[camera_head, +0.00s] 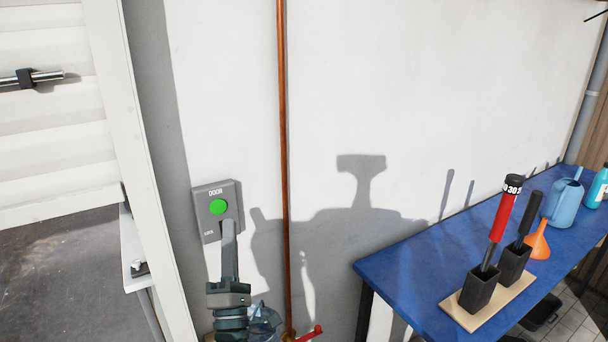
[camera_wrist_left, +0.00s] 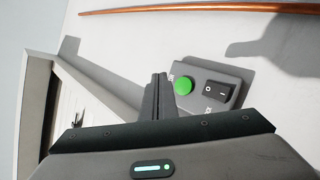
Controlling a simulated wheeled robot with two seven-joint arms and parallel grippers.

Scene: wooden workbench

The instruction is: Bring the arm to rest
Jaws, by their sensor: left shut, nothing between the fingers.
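My left gripper (camera_head: 228,224) is shut and empty, its fingers pointing up in the head view. Its fingertips overlap the lower part of a grey wall box (camera_head: 206,215) marked DOOR, just under a round green button (camera_head: 218,207). The wrist view shows the shut fingers (camera_wrist_left: 158,78) beside the box (camera_wrist_left: 237,75), near the green button (camera_wrist_left: 183,87) and apart from the black rocker switch (camera_wrist_left: 220,93). Whether the fingertips touch the box, I cannot tell. In the head view the fingers hide the switch. My right gripper is not in view.
A copper pipe (camera_head: 283,150) runs down the white wall, with a red-handled valve (camera_head: 310,334) low by my arm. A white slatted door (camera_head: 50,135) is at left, above a dark area. A blue bench (camera_head: 410,275) at right holds tools, a funnel and a watering can.

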